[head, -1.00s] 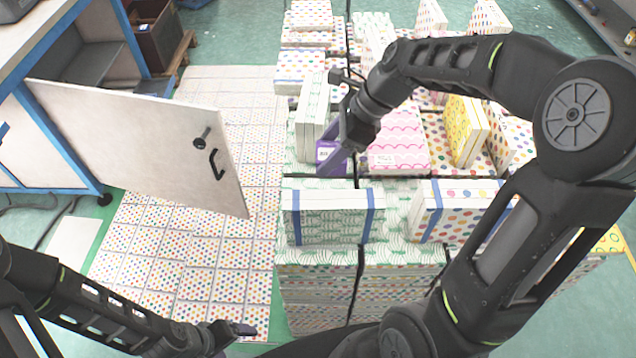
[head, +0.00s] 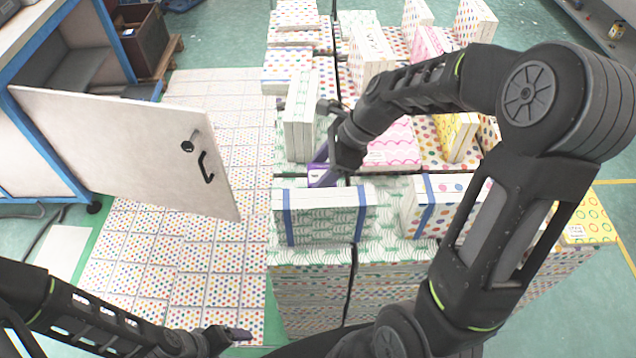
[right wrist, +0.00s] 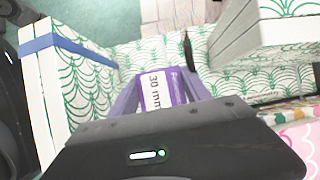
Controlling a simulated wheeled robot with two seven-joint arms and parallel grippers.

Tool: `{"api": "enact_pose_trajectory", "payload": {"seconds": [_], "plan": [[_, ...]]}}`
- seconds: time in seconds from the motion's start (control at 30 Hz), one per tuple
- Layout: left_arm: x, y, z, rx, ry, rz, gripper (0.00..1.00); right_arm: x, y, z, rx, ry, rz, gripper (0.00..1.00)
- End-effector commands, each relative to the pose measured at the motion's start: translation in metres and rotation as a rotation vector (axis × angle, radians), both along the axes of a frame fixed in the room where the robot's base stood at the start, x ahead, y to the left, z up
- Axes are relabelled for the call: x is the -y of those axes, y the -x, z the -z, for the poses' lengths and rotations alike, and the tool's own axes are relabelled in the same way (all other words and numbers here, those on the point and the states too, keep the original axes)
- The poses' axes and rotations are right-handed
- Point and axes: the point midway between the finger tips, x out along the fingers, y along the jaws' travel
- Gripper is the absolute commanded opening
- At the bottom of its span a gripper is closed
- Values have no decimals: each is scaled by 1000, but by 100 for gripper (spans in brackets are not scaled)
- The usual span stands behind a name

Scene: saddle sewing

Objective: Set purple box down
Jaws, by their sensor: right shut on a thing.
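The purple box (right wrist: 163,88), with a white label reading "30 mm", sits between the purple fingers of my right gripper (right wrist: 160,95) in the right wrist view. In the head view the purple box (head: 318,172) shows only in part, just behind the blue-banded green-patterned box. My right gripper (head: 330,178) is shut on it, low over the green-patterned stack; whether the box touches the surface cannot be told. My left gripper (head: 232,335) is at the bottom left of the head view, away from the stacks, its fingers too small to read.
A blue-banded green-patterned box (head: 325,216) stands in front of the right gripper, and a green-patterned upright box (head: 300,128) stands behind it. A blue-banded dotted box (head: 418,208) stands to the right. An open white cabinet door (head: 120,150) is at the left.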

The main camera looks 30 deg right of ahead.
Motion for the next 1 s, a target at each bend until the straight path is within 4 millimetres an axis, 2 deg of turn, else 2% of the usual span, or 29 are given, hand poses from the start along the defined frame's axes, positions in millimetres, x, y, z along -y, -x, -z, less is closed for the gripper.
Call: {"api": "enact_pose_trajectory", "payload": {"seconds": [0.17, 0.47, 0.87, 0.9, 1.0], "plan": [[0, 0, 0, 0, 0, 0, 81, 0, 0, 1, 0, 0, 0, 10], [0, 0, 5, 0, 0, 0, 81, 0, 0, 36, -2, -1, 1, 10], [0, 0, 7, 0, 0, 0, 81, 0, 0, 41, 0, 0, 0, 10], [0, 0, 6, 0, 0, 0, 81, 0, 0, 40, 0, 0, 0, 58], [0, 0, 6, 0, 0, 0, 81, 0, 0, 40, 0, 0, 0, 67]]}}
